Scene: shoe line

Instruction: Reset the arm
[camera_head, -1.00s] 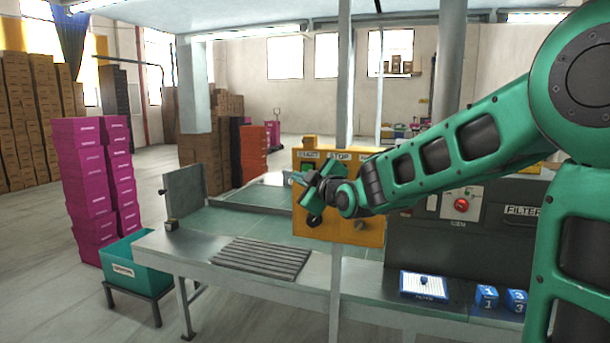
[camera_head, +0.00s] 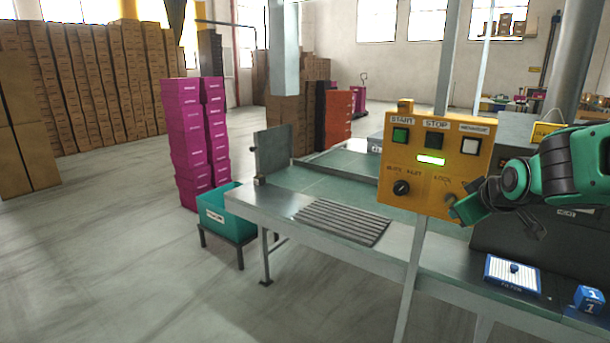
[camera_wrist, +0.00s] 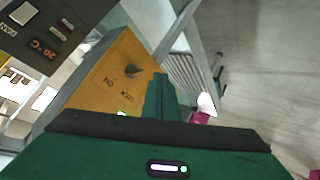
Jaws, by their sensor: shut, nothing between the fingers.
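My gripper (camera_head: 460,208) is at the end of my green arm at the right of the head view. It is shut and empty, just in front of the lower right of the yellow control panel (camera_head: 425,172), overlapping it in the picture. I cannot tell whether it touches the panel. In the wrist view, the green fingers of my gripper (camera_wrist: 160,95) point up the picture beside the yellow panel (camera_wrist: 100,85) and its dark knob (camera_wrist: 132,71). Part of my arm runs out of the head view on the right.
A metal bench with a ribbed rack (camera_head: 343,222) stands below the panel. A filter (camera_head: 513,272) and a blue block (camera_head: 588,298) lie on its right part. A teal bin (camera_head: 228,212) and magenta box stacks (camera_head: 185,130) stand left. The floor at front left is clear.

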